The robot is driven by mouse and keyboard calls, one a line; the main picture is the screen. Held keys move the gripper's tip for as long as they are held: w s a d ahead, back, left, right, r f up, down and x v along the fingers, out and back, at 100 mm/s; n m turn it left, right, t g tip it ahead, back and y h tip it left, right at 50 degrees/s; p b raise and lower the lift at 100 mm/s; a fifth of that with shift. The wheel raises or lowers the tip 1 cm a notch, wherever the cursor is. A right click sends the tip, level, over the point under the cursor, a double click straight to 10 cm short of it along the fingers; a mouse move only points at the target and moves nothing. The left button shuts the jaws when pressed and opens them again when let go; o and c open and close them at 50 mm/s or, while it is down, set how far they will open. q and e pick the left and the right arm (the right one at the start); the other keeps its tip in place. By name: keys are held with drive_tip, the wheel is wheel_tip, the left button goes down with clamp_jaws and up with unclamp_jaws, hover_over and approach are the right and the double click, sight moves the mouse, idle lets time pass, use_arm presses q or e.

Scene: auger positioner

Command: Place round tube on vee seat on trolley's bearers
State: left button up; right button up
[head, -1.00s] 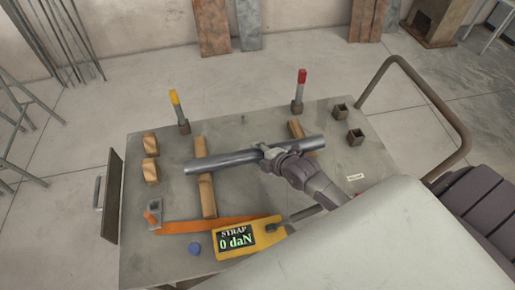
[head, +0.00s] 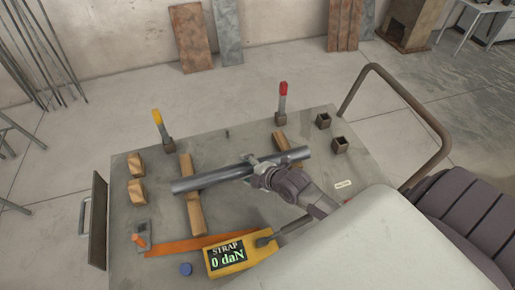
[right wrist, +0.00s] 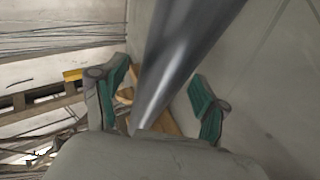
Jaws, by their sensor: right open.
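The round tube (head: 215,178) is a long grey metal pipe. It lies slantwise across two wooden bearers on the trolley (head: 160,210), the left bearer (head: 195,215) and the right bearer (head: 279,141). The vee seats cannot be made out under the tube. My right gripper (head: 256,163) is at the tube's middle to right part. In the right wrist view the tube (right wrist: 180,60) runs between its open, green-padded fingers (right wrist: 160,102), with gaps visible on both sides. My left gripper is out of view.
A yellow-topped post (head: 161,128) and a red-topped post (head: 283,98) stand at the far edge. Wooden blocks (head: 137,190), an orange strap (head: 190,244), a yellow strap gauge (head: 238,258) and a blue cap (head: 186,269) occupy the left and front. Two sockets (head: 340,144) sit at right.

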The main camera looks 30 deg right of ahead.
drive_tip(key=v, duration=1)
drive_tip(key=shift+s+r, duration=0.2)
drive_tip(key=shift+s, duration=0.05)
